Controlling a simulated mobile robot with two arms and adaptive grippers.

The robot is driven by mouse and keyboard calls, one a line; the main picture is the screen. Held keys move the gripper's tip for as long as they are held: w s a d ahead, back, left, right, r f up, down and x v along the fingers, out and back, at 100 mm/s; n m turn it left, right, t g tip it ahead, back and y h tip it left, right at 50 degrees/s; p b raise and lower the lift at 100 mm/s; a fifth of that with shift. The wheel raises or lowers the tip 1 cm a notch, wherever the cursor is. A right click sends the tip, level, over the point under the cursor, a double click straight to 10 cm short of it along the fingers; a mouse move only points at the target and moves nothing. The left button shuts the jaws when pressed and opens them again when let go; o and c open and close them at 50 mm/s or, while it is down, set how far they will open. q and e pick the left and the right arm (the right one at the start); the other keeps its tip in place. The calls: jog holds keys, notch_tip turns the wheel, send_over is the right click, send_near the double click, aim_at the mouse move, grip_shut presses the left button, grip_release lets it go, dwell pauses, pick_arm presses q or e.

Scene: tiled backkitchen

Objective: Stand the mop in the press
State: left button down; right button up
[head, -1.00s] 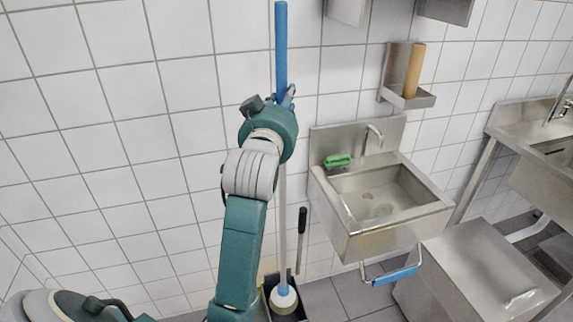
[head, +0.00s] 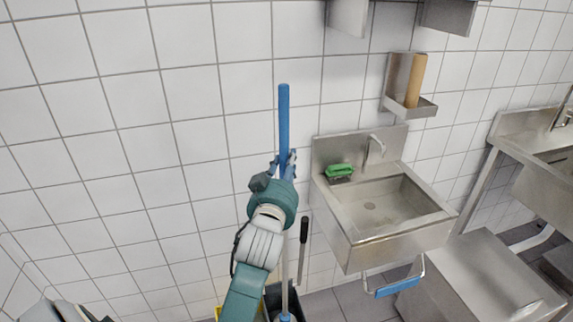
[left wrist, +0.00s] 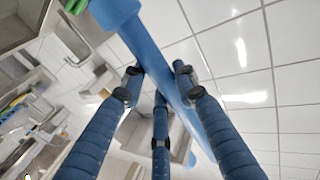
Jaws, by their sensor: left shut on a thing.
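The mop has a blue upper handle (head: 284,118) and a pale lower shaft (head: 285,272). It stands nearly upright close to the tiled wall. My left gripper (head: 286,163) is shut around the blue handle below its top end. In the left wrist view, the fingers (left wrist: 157,78) close around the blue handle (left wrist: 190,110), which crosses the picture diagonally. The dark press (head: 274,294) is at the bottom edge of the head view, with a black-gripped lever (head: 304,230). The mop's lower end is over or in it; I cannot tell which. My right gripper is not in view.
A steel hand sink (head: 385,215) with a green brush (head: 339,171) and a blue-gripped bar (head: 398,287) is right of the mop. A yellow part (head: 219,311) shows beside the press. A wall holder (head: 412,106) hangs above the sink. The wall at left is bare.

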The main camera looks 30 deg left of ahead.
pick_arm(q)
jog(key=shift+r, duration=0.1)
jog(key=c, duration=1.3)
grip_release()
jog(key=shift+f, duration=0.2)
jog(key=shift+c, duration=0.2)
jog(key=shift+s, duration=0.1)
jog(key=shift+r, duration=0.15)
